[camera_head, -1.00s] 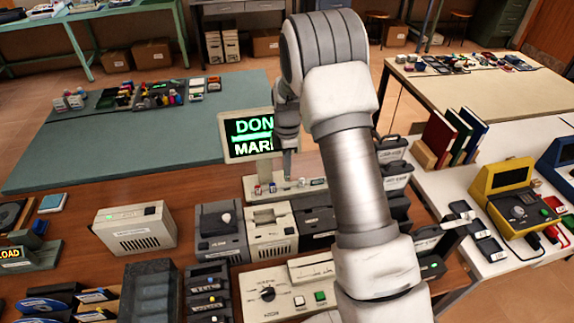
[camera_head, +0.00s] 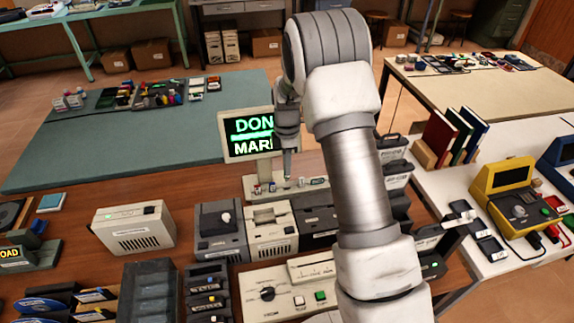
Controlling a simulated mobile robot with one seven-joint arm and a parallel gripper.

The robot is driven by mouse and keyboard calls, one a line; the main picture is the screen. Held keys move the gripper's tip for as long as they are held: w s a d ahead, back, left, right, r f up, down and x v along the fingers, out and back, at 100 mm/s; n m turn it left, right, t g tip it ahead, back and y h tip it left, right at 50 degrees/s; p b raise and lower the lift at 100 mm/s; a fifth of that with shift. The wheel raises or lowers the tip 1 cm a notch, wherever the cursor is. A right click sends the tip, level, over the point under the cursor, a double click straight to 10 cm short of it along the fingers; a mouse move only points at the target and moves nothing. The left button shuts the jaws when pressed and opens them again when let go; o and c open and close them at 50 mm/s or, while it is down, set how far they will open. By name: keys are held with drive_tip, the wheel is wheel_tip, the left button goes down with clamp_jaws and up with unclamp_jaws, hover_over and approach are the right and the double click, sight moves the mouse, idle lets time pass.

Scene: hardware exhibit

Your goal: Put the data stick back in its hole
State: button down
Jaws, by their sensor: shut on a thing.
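My gripper (camera_head: 287,140) points down in front of the right part of a monitor (camera_head: 239,148) with green "DON" and "MAR" text. It is shut on a small thin piece, presumably the data stick (camera_head: 287,163), of which only a narrow grey part shows below the fingers. My arm hides the strip's right end.
Grey and cream devices (camera_head: 270,230) stand just in front of the strip. A control box (camera_head: 285,292) with a knob and buttons is nearer. A beige vented box (camera_head: 134,231) stands at left, a yellow device (camera_head: 513,203) on the right table. The teal mat (camera_head: 90,150) has free room.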

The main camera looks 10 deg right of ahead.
sight(287, 178)
drive_tip(key=shift+f, duration=0.1)
drive_tip(key=shift+f+b, duration=2)
drive_tip(key=shift+f, duration=0.55)
drive_tip(key=c, duration=0.9)
unclamp_jaws()
drive_tip(key=shift+r+p, duration=2.2)
drive_tip(key=shift+r, duration=1.85)
